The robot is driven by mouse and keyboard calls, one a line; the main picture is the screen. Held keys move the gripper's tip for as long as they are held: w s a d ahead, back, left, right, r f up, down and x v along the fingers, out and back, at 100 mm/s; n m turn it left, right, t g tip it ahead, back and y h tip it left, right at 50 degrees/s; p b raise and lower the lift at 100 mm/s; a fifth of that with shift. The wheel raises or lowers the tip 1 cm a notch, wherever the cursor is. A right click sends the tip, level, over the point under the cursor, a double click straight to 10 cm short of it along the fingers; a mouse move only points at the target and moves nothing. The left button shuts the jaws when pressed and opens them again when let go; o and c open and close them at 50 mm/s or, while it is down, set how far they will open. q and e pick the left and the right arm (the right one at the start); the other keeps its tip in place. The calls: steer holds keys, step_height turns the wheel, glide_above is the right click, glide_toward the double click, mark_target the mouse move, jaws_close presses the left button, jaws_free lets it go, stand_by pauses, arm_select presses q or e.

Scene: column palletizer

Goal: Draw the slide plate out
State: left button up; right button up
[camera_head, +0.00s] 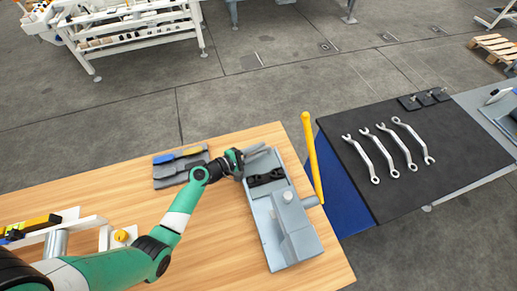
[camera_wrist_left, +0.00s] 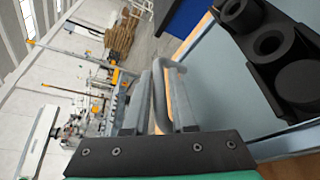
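A grey device (camera_head: 274,215) lies on the wooden table, with a black block with round holes (camera_head: 265,178) near its far end. In the left wrist view the black block (camera_wrist_left: 268,45) shows at the upper right. The slide plate is hard to tell from the rest of the grey body. A bent grey bar handle (camera_wrist_left: 160,92) shows at the device's far end. My left gripper (camera_head: 256,151) is at that far end, its two fingers (camera_wrist_left: 160,100) close on both sides of the bar, apparently shut on it. My right gripper is not in view.
A dark mat (camera_head: 365,196) holds several wrenches. The wooden table (camera_head: 215,240) is clear in front.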

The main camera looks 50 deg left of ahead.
arm_select(q)
steer(key=shift+o, duration=1.4)
steer(key=shift+s, duration=0.1)
steer(key=shift+s+a+r, duration=0.1)
steer(key=shift+s+r, duration=0.05)
steer(key=shift+s, duration=0.25)
steer(key=p+v, duration=0.2)
steer(key=v, duration=0.8)
steer(key=shift+s, duration=0.35)
steer(key=shift+w, duration=0.1)
